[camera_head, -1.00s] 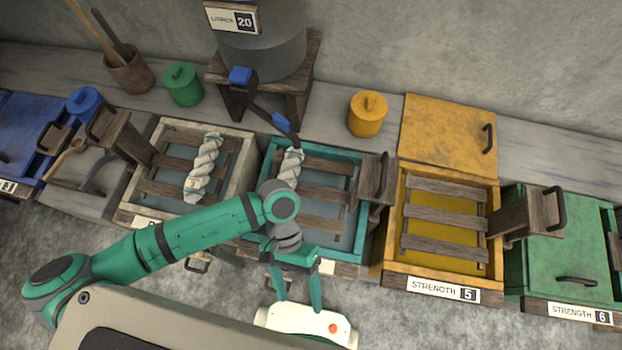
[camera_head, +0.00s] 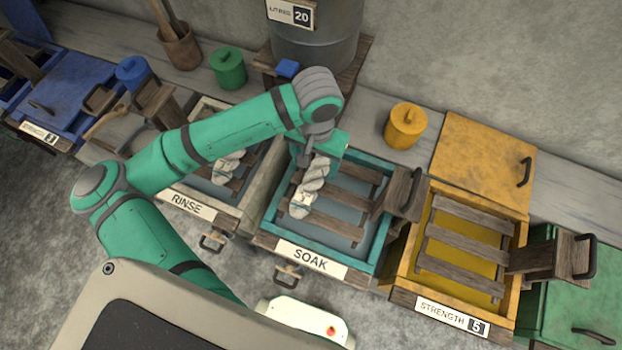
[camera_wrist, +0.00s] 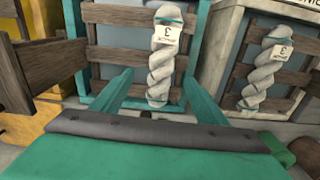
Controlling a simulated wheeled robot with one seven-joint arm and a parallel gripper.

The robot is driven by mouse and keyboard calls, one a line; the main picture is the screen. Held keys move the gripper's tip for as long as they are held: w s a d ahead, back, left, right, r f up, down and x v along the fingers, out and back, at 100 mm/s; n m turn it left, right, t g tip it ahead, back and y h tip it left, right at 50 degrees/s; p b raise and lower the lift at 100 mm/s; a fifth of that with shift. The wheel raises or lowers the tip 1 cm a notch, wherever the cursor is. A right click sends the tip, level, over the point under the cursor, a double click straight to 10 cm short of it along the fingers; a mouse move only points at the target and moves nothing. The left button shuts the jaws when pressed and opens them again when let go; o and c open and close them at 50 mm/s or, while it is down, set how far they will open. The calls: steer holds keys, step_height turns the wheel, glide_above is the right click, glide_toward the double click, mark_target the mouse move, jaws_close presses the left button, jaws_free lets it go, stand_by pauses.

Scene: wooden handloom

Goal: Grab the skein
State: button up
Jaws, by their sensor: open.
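A white twisted skein (camera_head: 310,188) lies on the wooden slats of the teal SOAK box (camera_head: 262,240). In the wrist view this skein (camera_wrist: 160,72) carries a paper tag and a teal tie at its far end. My gripper (camera_wrist: 158,82) is open and empty, its two fingers apart on either side of the skein's near end in that picture. I cannot tell how far above it they are. A second similar skein (camera_head: 228,165) lies in the pale RINSE box (camera_head: 243,212), partly hidden by my arm; it also shows at the right of the wrist view (camera_wrist: 265,68).
A yellow box (camera_head: 408,285) with slats stands right of the SOAK box, a wooden handled block (camera_head: 398,193) between them. A yellow pot (camera_head: 406,125), a green pot (camera_head: 228,68) and a grey drum (camera_head: 318,40) stand behind. A blue lidded box (camera_head: 75,90) is at left.

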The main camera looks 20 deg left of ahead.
mark_target(313, 178)
steer(key=f, duration=0.9)
steer(key=shift+s+a+f, duration=0.15)
steer(key=shift+a+f, duration=0.05)
steer(key=shift+f, duration=0.2)
steer(key=c, duration=1.2)
